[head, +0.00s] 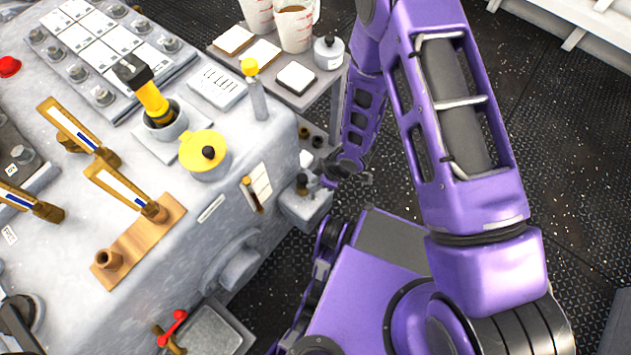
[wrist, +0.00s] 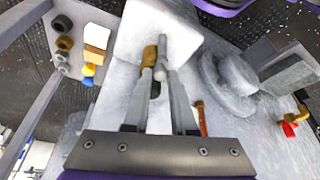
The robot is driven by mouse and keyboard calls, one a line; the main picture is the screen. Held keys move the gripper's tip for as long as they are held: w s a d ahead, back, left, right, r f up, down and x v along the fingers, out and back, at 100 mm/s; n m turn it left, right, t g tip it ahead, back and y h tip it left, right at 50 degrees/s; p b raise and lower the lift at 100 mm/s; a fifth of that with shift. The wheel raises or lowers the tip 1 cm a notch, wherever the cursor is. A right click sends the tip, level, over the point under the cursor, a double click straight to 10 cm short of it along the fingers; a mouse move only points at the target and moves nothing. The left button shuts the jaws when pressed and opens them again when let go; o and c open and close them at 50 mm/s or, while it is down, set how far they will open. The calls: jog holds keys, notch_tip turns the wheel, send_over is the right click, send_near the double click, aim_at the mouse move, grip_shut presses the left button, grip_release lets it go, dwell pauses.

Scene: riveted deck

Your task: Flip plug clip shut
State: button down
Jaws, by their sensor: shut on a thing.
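A pale grey box (head: 306,207) juts from the side of the console, low at its right end. It also shows at the top middle of the wrist view (wrist: 137,40). A small brown-tipped piece (head: 301,181), perhaps the plug clip, stands at this box; its brown end (wrist: 150,55) lies at my fingertips in the wrist view. My gripper (head: 318,181) reaches the box from the right. Its fingers (wrist: 156,72) are close together, shut on the brown-tipped piece. The fingers hide part of the piece, and I cannot tell its full shape or angle.
The console (head: 175,240) carries a yellow-and-black plug (head: 150,95) in a grey cup, a yellow round lid (head: 205,153) and brass-ended levers (head: 125,190). A red-handled valve (head: 173,328) sits low in front. A side table (head: 330,92) with jugs stands behind. Dark deck lies to the right.

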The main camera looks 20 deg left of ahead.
jog(key=c, duration=0.7)
grip_release()
jog(key=shift+c, duration=0.2)
jog(key=s+p+v, duration=0.1)
jog(key=p+v, duration=0.4)
jog(key=v, duration=1.2)
jog(key=shift+w+r, duration=0.3)
jog(key=shift+w, duration=0.15)
jog(key=shift+w, duration=0.1)
